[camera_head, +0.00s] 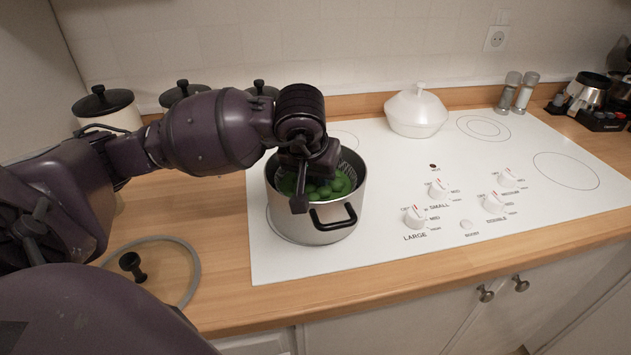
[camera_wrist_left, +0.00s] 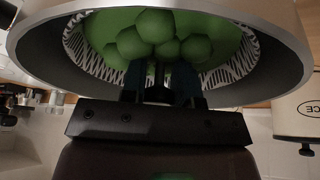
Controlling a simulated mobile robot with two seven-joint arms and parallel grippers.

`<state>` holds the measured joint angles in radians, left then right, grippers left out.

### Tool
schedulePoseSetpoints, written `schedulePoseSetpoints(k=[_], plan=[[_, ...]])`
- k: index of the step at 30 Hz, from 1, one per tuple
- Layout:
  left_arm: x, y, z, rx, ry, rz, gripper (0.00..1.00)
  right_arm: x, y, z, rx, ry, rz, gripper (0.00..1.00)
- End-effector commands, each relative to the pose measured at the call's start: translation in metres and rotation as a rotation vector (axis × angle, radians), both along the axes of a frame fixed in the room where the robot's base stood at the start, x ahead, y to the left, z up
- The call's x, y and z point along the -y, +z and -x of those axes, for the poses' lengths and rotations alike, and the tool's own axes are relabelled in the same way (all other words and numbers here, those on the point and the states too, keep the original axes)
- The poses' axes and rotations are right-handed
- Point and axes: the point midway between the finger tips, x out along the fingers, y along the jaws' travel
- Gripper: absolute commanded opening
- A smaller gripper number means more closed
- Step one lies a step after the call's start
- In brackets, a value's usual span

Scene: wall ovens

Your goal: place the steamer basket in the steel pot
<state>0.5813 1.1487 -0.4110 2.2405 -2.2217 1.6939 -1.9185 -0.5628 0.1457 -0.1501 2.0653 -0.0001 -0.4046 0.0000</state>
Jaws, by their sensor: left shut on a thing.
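The steel pot (camera_head: 330,222) stands on the cooktop at its left side, with a black handle facing front. The steamer basket (camera_wrist_left: 92,62) is inside the pot's rim, its perforated metal wall showing around several round green pieces (camera_wrist_left: 155,27). In the wrist view the pot's rim (camera_wrist_left: 30,45) surrounds the basket. My left gripper (camera_wrist_left: 158,78) reaches down over the pot and is shut on the basket's central stem. In the head view my left gripper (camera_head: 302,190) hides part of the basket. Whether the basket rests on the pot's bottom is hidden. My right gripper is not in view.
A glass lid with a black knob (camera_head: 132,263) lies on the wooden counter left of the cooktop. A white lidded dish (camera_head: 416,112) and two shakers (camera_head: 515,92) stand at the back. Canisters (camera_head: 105,103) line the wall. The cooktop's right part is clear.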

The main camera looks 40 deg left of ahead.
Motion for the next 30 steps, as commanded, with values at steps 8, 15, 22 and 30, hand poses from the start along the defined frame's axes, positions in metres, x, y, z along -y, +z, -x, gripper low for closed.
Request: schedulePoseSetpoints(k=[8,15,22,30], plan=[[0.0,-0.018,0.0,0.002,0.0,-0.001,0.0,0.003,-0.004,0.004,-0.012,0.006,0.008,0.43],[0.0,-0.019,0.0,0.002,0.0,-0.002,0.0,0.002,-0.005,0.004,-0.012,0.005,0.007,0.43],[0.0,-0.021,0.0,0.001,0.0,-0.001,0.48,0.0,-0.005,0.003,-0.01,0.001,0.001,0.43],[0.0,-0.021,0.0,0.001,0.0,-0.001,0.54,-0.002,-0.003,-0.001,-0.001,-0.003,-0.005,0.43]])
